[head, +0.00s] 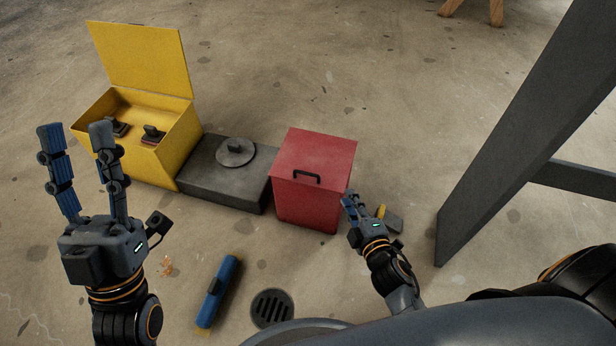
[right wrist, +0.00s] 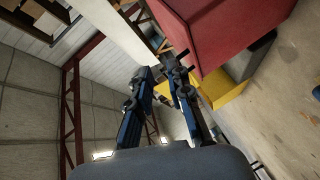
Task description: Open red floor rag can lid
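The red can (head: 312,150) stands on the floor with its lid shut. A black handle (head: 306,176) sits at the front edge of the lid. The red can also fills the upper right of the right wrist view (right wrist: 235,30). My right gripper (head: 348,202) is just right of the can's front, beside its lower right side. In the right wrist view its fingers (right wrist: 161,74) are apart with a narrow gap and nothing between them. Whether a finger touches the can is unclear. My left gripper (head: 76,130) is open and empty, raised at the left, away from the can.
A yellow bin (head: 170,160) with its lid up and a dark grey box (head: 220,190) with a round cap stand left of the red can. A blue cylinder (head: 218,290) and a drain (head: 271,308) are in front. A dark slanted beam (head: 520,130) stands at right.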

